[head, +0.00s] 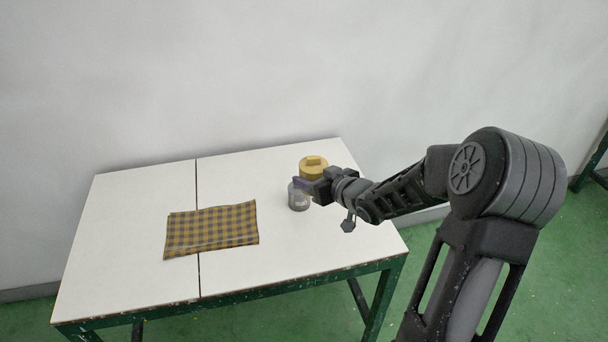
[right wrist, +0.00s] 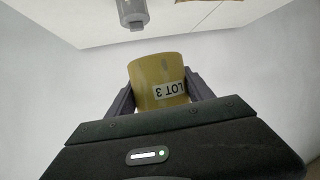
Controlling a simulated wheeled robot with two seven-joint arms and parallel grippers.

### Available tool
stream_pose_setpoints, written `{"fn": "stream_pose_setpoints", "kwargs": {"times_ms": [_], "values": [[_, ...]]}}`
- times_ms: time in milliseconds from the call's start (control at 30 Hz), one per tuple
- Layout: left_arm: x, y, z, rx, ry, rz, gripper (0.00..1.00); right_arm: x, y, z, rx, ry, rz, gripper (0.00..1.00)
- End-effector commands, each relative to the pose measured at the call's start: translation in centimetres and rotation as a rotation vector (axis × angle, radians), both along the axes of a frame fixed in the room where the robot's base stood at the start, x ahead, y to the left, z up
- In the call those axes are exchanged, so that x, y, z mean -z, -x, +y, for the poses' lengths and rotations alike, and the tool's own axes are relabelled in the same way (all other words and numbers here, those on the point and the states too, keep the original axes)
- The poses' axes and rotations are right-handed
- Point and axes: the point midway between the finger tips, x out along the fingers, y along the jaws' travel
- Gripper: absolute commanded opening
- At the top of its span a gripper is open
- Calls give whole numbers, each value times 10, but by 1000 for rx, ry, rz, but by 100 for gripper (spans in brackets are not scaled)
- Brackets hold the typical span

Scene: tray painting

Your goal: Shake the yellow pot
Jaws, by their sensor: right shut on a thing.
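The yellow pot (head: 313,173) is over the right part of the table, near its back edge, in the head view. It also shows in the right wrist view (right wrist: 157,78), upside down there, with a white "LOT 3" label. My right gripper (head: 309,188) has come in from the right and is shut on the pot, one finger on each side. In the right wrist view the pot stands out against the wall, apart from the table top, so it looks held above it. My left gripper is out of view.
A grey jar (head: 298,199) stands on the white table (head: 290,245) just in front of the pot. A yellow and dark checked cloth (head: 212,230) lies left of centre. The table's left part and front right are clear. A plain wall (head: 200,80) rises behind.

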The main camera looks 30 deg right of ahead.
Motion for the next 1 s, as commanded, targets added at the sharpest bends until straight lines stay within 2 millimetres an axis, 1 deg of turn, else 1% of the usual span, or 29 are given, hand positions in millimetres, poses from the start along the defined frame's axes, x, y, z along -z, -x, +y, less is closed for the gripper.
{"fn": "stream_pose_setpoints", "kwargs": {"times_ms": [33,100,167,233,467,567,667,700,800,900,1000], "values": [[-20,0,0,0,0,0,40,-10,0,-15,4,0,0,0],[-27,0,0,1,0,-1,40,-9,-1,-28,2,1,-2,0],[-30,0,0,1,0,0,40,-6,0,-36,1,1,-1,0],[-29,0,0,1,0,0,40,-3,0,-39,0,1,-3,0],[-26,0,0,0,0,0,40,-2,-1,-38,-1,2,-4,0],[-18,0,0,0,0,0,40,1,-1,-29,-4,2,-5,0],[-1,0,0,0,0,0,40,4,-1,-8,-6,1,-7,0],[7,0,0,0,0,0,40,5,-1,2,-6,2,-9,0],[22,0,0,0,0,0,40,4,-1,23,-4,3,-9,0],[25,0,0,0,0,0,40,0,-1,32,-2,3,-6,0],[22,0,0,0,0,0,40,-2,0,32,0,1,-4,0]]}}
